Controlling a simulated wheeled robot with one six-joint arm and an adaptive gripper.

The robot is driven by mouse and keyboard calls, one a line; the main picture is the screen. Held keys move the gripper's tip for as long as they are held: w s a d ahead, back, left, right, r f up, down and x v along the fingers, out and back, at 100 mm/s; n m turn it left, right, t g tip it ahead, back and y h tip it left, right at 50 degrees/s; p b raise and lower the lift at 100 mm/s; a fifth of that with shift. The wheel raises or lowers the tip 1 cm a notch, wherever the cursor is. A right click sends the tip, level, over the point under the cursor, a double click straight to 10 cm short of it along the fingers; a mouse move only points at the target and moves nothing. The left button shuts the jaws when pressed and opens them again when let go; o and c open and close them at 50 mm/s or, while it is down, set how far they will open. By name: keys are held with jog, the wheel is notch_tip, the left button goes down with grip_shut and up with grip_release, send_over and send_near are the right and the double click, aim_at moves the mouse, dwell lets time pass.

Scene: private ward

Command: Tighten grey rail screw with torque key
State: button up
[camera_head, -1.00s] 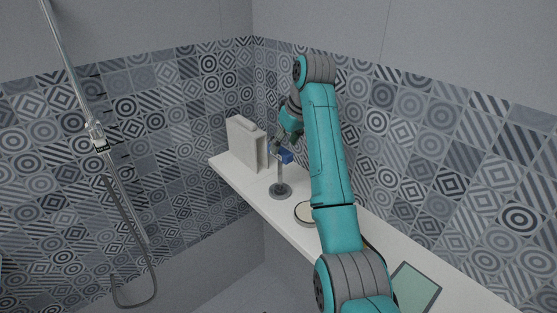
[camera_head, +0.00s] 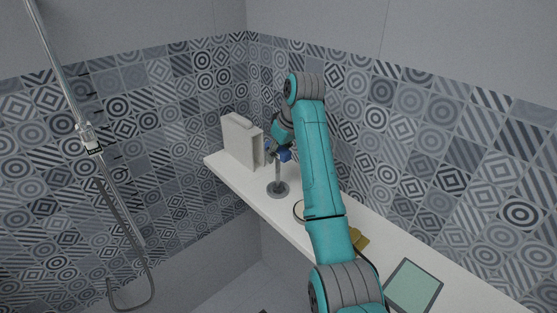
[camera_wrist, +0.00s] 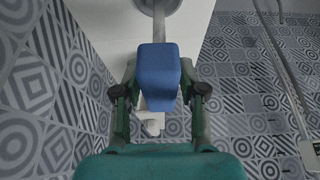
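The torque key shows as a blue block-like handle (camera_head: 284,155), also in the wrist view (camera_wrist: 158,75). My gripper (camera_head: 277,148) is at the top of a grey upright post (camera_head: 278,174) on the shelf. In the wrist view my gripper's (camera_wrist: 158,80) two fingers flank the blue handle and look closed on its sides. The post's round grey base (camera_wrist: 160,4) shows beyond the handle. The grey rail screw cannot be picked out; the handle and fingers cover the post's top.
The white shelf (camera_head: 240,188) runs along the tiled wall. A pale box-like case (camera_head: 240,140) stands close left of the post. A round item (camera_head: 299,208), a yellowish object (camera_head: 358,238) and a green-faced tablet (camera_head: 412,287) lie to the right, partly behind my arm.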

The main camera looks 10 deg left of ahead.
grip_shut()
jog(key=shift+r, duration=0.1)
jog(key=shift+r, duration=3.25)
